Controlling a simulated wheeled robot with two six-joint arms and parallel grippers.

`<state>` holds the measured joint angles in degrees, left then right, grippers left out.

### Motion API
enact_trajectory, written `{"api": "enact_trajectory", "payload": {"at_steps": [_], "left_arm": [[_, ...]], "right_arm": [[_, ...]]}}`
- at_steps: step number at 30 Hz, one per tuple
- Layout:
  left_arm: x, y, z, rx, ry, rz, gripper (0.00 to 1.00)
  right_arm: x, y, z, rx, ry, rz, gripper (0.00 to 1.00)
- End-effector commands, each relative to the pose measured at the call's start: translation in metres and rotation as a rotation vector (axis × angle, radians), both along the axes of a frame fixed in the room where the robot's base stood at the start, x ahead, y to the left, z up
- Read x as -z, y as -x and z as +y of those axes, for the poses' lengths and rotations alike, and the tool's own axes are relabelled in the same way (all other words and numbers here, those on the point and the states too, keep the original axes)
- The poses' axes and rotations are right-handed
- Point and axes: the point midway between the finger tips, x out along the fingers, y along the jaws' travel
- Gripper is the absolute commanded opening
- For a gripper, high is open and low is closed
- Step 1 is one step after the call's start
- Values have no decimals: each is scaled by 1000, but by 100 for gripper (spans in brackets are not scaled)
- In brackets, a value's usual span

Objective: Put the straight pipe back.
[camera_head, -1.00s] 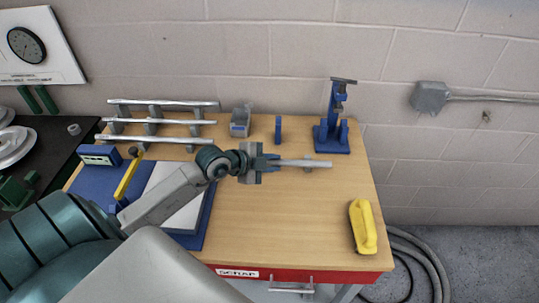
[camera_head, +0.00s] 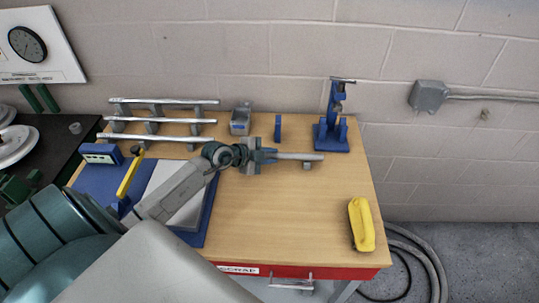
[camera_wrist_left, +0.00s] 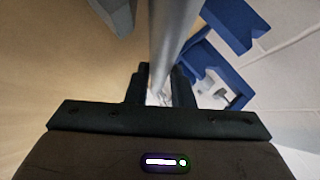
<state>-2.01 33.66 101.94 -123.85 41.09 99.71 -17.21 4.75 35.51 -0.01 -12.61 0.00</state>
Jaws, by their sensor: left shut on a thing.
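The straight pipe (camera_head: 302,157) is a short grey tube in the head view, pointing right from my left gripper (camera_head: 270,156). My left gripper is shut on it, over the middle of the table. In the left wrist view the pipe (camera_wrist_left: 174,40) runs up from between the fingers (camera_wrist_left: 160,86). A small grey support (camera_head: 308,166) shows just below the pipe; I cannot tell whether they touch. At the back left, a rack holds several long silvery pipes (camera_head: 165,120). My right gripper is not in view.
A blue stand (camera_head: 332,138) is at the back right, with a blue upright plate (camera_head: 278,128) and a grey bin (camera_head: 240,122) to its left. A yellow handled tool (camera_head: 361,224) lies at the right edge. The front middle of the wooden table (camera_head: 290,215) is clear.

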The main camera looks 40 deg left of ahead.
Motion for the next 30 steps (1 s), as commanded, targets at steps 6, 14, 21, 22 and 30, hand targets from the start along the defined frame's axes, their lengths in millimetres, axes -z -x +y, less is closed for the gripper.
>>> {"api": "enact_trajectory", "payload": {"at_steps": [6,14,21,22,30], "left_arm": [[6,0,0,0,1,1,0],[8,0,0,0,1,1,43],[5,0,0,1,-1,1,43],[2,0,0,1,-2,-1,43],[-17,29,13,2,-7,3,43]], "right_arm": [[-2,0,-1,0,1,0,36],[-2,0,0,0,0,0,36],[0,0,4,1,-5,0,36],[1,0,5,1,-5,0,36],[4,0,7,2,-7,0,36]]}}
